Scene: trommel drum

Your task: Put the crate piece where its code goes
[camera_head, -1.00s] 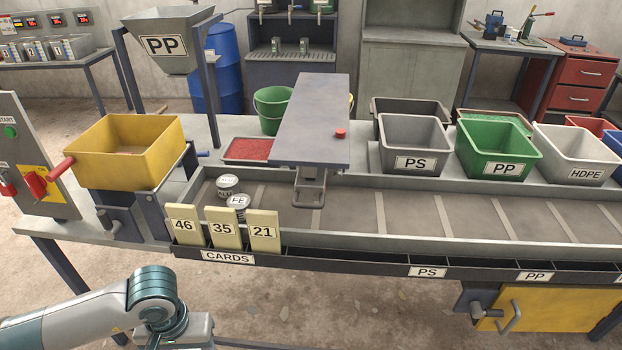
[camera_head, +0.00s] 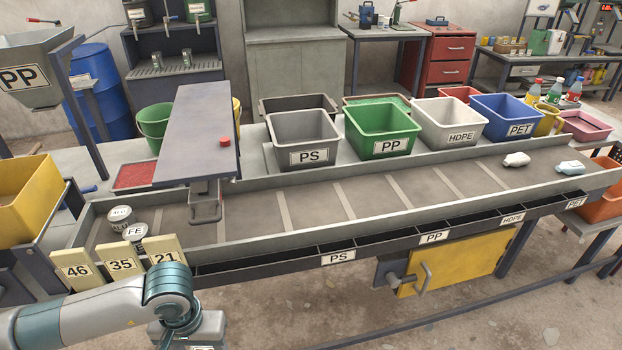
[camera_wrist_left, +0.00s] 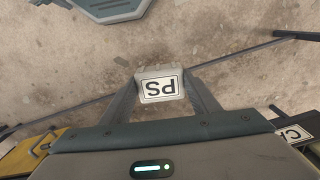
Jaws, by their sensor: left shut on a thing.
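My left gripper (camera_wrist_left: 161,92) is shut on a small pale grey piece (camera_wrist_left: 158,74) with a white label reading PS, upside down in the left wrist view. The piece is held over the concrete floor. In the head view my left arm comes in at the bottom left; its fingers and the piece are out of frame. The grey PS crate (camera_head: 303,136) stands behind the belt, with the green PP crate (camera_head: 383,126), white HDPE crate (camera_head: 450,122) and blue PET crate (camera_head: 508,115) to its right. My right gripper is not in view.
A black slotted rail (camera_head: 380,248) with PS, PP, HDPE and PET labels runs along the belt's front. Cards 46, 35 and 21 (camera_head: 163,257) stand at its left. A grey hood (camera_head: 197,130) overhangs the belt.

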